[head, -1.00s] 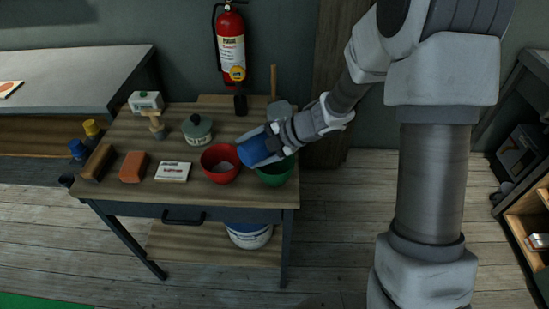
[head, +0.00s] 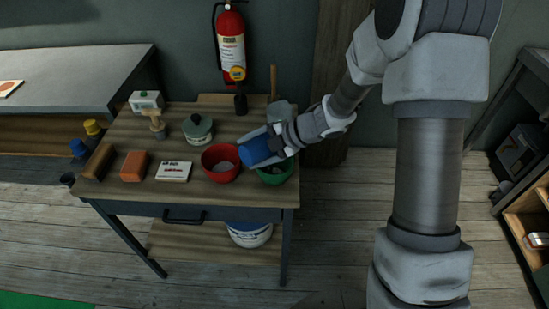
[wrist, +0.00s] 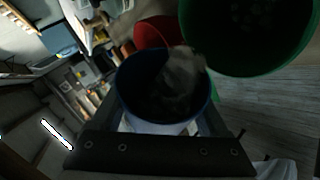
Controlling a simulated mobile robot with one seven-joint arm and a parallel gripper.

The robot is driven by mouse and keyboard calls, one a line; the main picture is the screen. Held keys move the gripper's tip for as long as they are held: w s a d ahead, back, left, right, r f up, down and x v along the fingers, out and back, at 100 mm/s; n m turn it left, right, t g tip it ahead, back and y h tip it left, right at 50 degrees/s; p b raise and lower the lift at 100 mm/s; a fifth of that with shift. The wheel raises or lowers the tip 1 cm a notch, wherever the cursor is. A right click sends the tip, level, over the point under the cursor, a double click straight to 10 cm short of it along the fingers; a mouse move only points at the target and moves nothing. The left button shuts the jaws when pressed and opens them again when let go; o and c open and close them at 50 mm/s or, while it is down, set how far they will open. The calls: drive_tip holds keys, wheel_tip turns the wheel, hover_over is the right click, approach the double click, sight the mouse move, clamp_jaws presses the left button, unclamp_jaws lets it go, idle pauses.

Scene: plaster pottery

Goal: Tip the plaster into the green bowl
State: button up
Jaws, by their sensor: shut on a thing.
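My gripper (head: 271,141) is shut on a blue cup (head: 254,152), tilted between the red bowl and the green bowl (head: 290,175). In the wrist view I look into the blue cup (wrist: 132,75); grey-white plaster (wrist: 185,72) lies inside and bulges at its rim on the side of the green bowl (wrist: 225,60). A little pale material (head: 273,170) shows in the green bowl in the head view, and pale specks show in it in the wrist view. My gripper and the cup hide part of the green bowl in the head view.
The red bowl (head: 220,173), with pale contents, stands close left of the green bowl. A lidded pot (head: 199,130), an orange block (head: 133,166) and a white packet (head: 173,171) stand further left. A fire extinguisher (head: 231,45) hangs behind the table (head: 215,196).

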drive_tip(key=shift+w+d+r+m+g+y+p, duration=0.15)
drive_tip(key=shift+r+m+g+y+p, duration=0.2)
drive_tip(key=shift+y+p, duration=0.65)
idle(1.2)
drive_tip(key=shift+w+d+f+m+g+y+p, duration=0.15)
drive_tip(key=shift+f+m+g+y+p, duration=0.2)
drive_tip(key=shift+f+m+p, duration=0.15)
idle(2.4)
drive_tip(key=shift+w+d+r+m+g+y, duration=0.3)
drive_tip(key=shift+m+y, duration=0.15)
drive_tip(key=shift+y, duration=0.3)
idle(2.2)
